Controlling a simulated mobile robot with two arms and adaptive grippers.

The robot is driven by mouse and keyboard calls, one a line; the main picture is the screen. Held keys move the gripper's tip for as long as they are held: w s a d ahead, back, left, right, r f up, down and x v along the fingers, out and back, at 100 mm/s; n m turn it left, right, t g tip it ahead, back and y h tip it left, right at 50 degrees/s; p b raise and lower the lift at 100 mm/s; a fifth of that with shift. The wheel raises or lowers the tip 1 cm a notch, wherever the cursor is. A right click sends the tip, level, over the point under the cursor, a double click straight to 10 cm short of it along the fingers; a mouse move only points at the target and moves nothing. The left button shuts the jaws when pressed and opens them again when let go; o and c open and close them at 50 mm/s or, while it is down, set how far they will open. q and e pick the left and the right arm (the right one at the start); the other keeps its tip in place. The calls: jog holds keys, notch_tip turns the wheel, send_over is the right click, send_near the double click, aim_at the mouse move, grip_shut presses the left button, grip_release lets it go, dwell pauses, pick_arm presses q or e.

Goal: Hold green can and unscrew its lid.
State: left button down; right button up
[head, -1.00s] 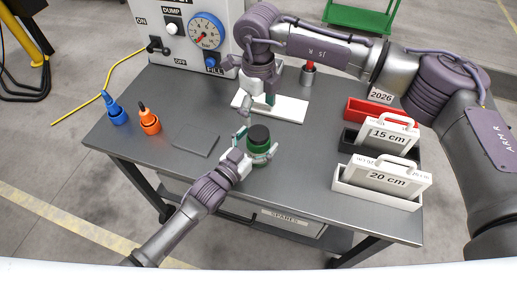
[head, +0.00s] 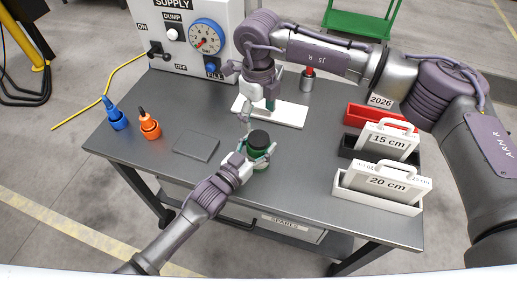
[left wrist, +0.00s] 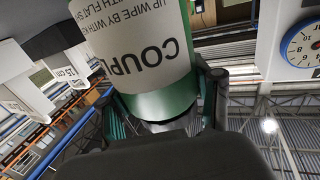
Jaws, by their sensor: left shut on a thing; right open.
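The green can (head: 257,160) with a black lid (head: 259,138) stands upright near the middle of the table. My left gripper (head: 259,156) is shut around the can's side. In the left wrist view the can (left wrist: 165,102) fills the space between the fingers, its white label upside down with "COUPL" readable. The lid is out of clear sight there. My right gripper (head: 246,112) hangs open just above and behind the can, apart from the lid. Its fingertips are small and partly hard to make out.
Behind stand a supply box with gauge (head: 207,37) and a white plate (head: 290,112). Blue (head: 115,117) and orange (head: 149,125) bottles and a grey pad (head: 196,145) are at left. Holders with 15 cm and 20 cm (head: 387,183) blocks are at right.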

aim_at(258, 138)
jog(key=m, duration=0.9)
jog(key=shift+a+m, duration=0.1)
jog(key=shift+m, duration=0.2)
jog(key=m, duration=0.3)
jog(key=shift+m, duration=0.4)
jog(key=m, duration=0.4)
jog(key=shift+m, duration=0.3)
jog(key=shift+f, duration=4)
jog(key=shift+c, duration=0.3)
